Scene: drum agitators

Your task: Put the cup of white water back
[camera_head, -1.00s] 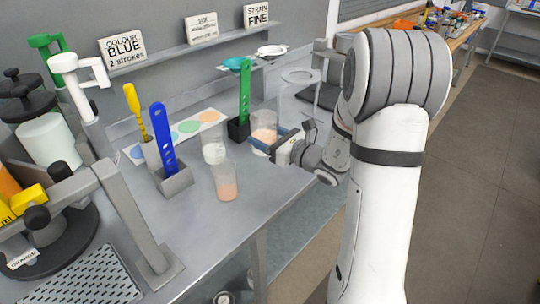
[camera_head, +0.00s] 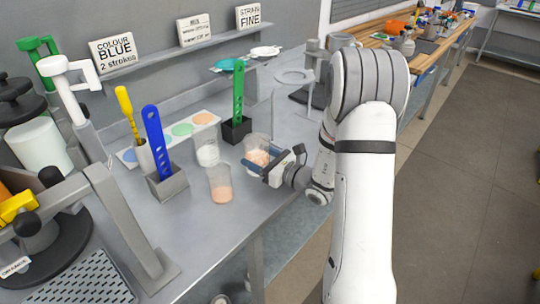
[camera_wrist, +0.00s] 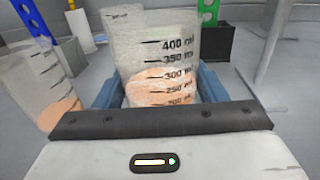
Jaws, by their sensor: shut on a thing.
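My gripper (camera_head: 272,172) is shut on a clear measuring cup (camera_head: 257,149) with peach-orange contents. In the wrist view this cup (camera_wrist: 160,75) stands upright between the blue fingers, with its volume marks facing me. I cannot tell if its base touches the bench. A clear cup with whitish contents (camera_head: 208,153) stands to the left of the held cup, apart from my gripper. Another cup with peach contents (camera_head: 220,186) stands nearer on the bench; a cup with orange contents also shows at the left of the wrist view (camera_wrist: 42,90).
A green strainer handle in a black holder (camera_head: 236,129) is just behind the held cup. A blue paddle in a grey holder (camera_head: 166,183) stands left. A ring stand (camera_head: 294,76) is behind right. The bench's front edge is close; bare bench lies around the front cup.

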